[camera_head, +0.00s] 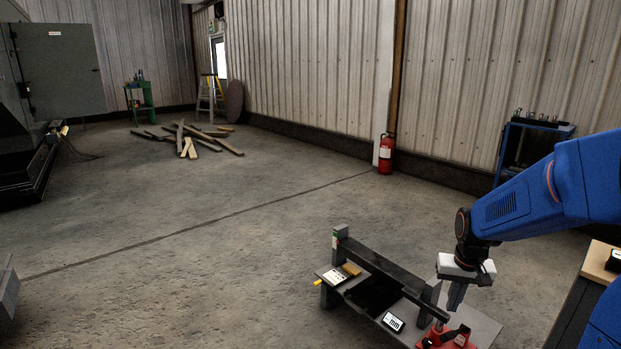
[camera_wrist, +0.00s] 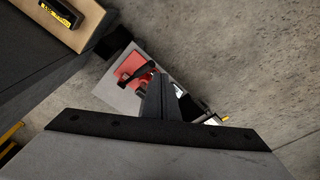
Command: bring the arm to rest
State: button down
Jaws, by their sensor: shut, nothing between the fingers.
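My gripper (camera_head: 456,296) hangs from my blue arm at the right of the head view, pointing down over the right part of a low grey bench (camera_head: 482,327). Its fingers are together with nothing between them. In the wrist view the closed fingers (camera_wrist: 160,98) show at the middle, above the bench. A red device (camera_head: 447,337) with dark parts sits on the bench below my gripper; it also shows in the wrist view (camera_wrist: 132,68), left of the fingers. I cannot tell the exact height of the fingers above the bench.
The bench carries a dark raised beam (camera_head: 385,276) and small white-faced devices (camera_head: 393,322). A wood-topped cabinet (camera_head: 599,262) stands at right, close to my arm. A fire extinguisher (camera_head: 385,154) and blue cart (camera_head: 533,145) stand by the wall. Planks (camera_head: 190,138) lie farther back; the middle floor is clear.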

jog(key=s+a+r+n+t, duration=0.1)
jog(key=s+a+r, duration=0.2)
jog(key=s, duration=0.5)
jog(key=s+a+r+n+t, duration=0.1)
jog(key=s+a+r, duration=0.2)
jog(key=s, duration=0.5)
jog(key=s+a+r+n+t, duration=0.1)
jog(key=s+a+r, duration=0.2)
jog(key=s+r, duration=0.2)
jog(key=s, duration=0.2)
jog(key=shift+s+a, duration=0.35)
jog(key=shift+s, duration=0.05)
jog(key=c, duration=2.5)
grip_release()
jog(key=shift+r, duration=0.1)
